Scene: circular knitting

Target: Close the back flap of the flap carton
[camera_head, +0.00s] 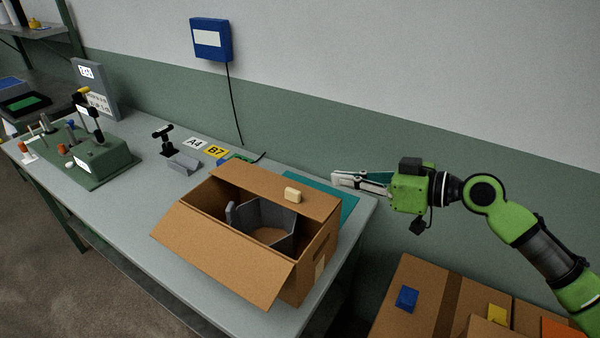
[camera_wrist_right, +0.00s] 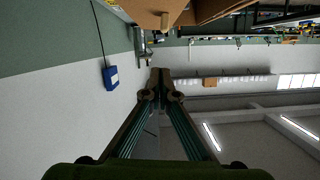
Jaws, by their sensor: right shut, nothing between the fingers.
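The brown flap carton (camera_head: 312,268) stands open on the grey table, with a grey divider (camera_head: 275,215) inside. Its front flap (camera_head: 215,255) slopes outward and down. Its back flap (camera_head: 260,182) stretches along the rear edge and carries a cream block (camera_head: 292,195); I cannot tell its exact tilt. My right gripper (camera_head: 336,179) is shut and empty, apart from the carton, just behind and right of the back flap. My left gripper is not in view.
A teal mat (camera_head: 350,203) lies by the carton's right rear corner. A green machine (camera_head: 100,160) and a small black stand (camera_head: 163,135) are further left. The wall is close behind the table. Other cartons (camera_head: 420,275) stand at lower right.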

